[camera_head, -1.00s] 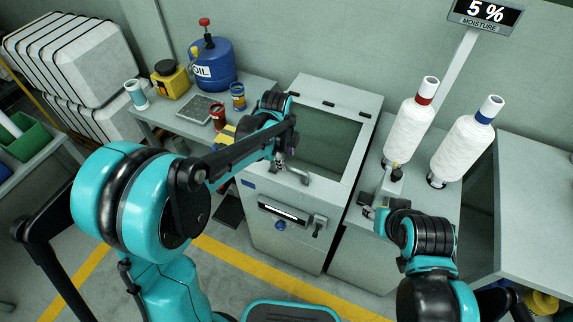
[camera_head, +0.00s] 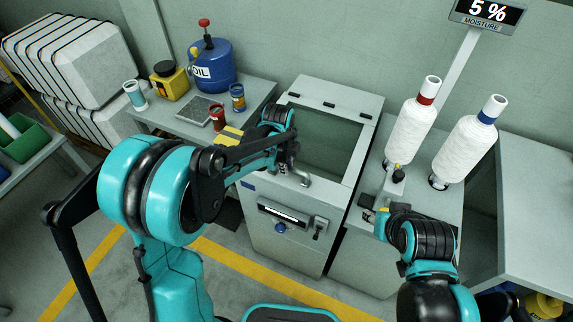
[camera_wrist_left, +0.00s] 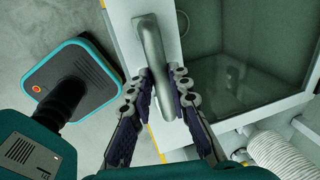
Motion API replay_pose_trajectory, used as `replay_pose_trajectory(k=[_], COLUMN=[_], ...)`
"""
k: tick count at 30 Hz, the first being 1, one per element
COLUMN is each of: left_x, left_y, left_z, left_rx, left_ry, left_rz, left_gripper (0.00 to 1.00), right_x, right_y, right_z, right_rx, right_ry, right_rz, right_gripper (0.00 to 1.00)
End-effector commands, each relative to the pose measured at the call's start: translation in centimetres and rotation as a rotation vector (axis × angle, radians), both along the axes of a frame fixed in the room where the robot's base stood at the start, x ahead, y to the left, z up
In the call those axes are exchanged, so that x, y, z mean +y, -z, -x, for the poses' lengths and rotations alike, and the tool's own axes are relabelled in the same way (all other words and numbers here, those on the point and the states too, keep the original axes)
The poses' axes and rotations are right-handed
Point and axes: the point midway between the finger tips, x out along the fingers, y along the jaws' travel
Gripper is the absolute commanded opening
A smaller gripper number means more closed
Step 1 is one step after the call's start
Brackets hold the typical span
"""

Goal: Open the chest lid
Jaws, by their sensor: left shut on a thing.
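The grey chest (camera_head: 282,243) stands in the middle of the head view. Its lid, a pale frame (camera_head: 349,160) around a dark glass pane (camera_head: 328,143), lies down flat on it. A curved metal handle (camera_head: 303,179) is on the lid's front edge; it fills the upper middle of the left wrist view (camera_wrist_left: 151,48). My left gripper (camera_head: 283,167) is shut on the handle, its fingers on either side of the bar's near end in the wrist view (camera_wrist_left: 163,80). My right gripper (camera_head: 372,212) is over the side bench; its jaws are too small to read.
Two white yarn cones (camera_head: 411,133) (camera_head: 464,152) stand on the bench right of the chest. A table with a blue oil can (camera_head: 210,68), a yellow can (camera_head: 170,82) and small tins is at left. A moisture display (camera_head: 484,14) hangs behind.

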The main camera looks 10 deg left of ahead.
Motion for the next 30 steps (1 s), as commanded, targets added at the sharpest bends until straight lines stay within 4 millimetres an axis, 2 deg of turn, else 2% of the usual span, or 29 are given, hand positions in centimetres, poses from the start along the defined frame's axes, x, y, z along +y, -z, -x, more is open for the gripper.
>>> replay_pose_trajectory(k=[4, 7, 14, 21, 27, 30], left_x=[-0.1, -0.2, -0.7, -1.7, -2.7, -3.1], left_y=[-1.0, -2.6, -8.8, -15.6, -19.7, -21.0], left_z=[-0.2, -0.5, -2.0, -5.3, -8.2, -9.4], left_rx=[0.017, 0.048, 0.118, 0.114, 0.111, 0.111], left_ry=[0.000, 0.000, 0.000, 0.000, 0.000, 0.000], left_rz=[-0.006, -0.015, -0.038, -0.037, -0.036, -0.036], left_gripper=[0.00, 0.00, 0.00, 0.00, 0.00, 0.00], right_x=[0.0, 0.0, 0.0, 0.0, 0.0, 0.0], right_y=[-0.7, -1.9, -6.0, -10.1, -12.7, -13.5], right_z=[0.0, 0.0, 0.0, 0.0, 0.0, 0.0], right_rx=[0.000, 0.000, 0.000, 0.000, 0.000, 0.000], right_ry=[0.000, 0.000, 0.000, 0.000, 0.000, 0.000], right_rz=[0.000, 0.000, 0.000, 0.000, 0.000, 0.000], right_gripper=[0.40, 0.40, 0.40, 0.40, 0.40, 0.40])
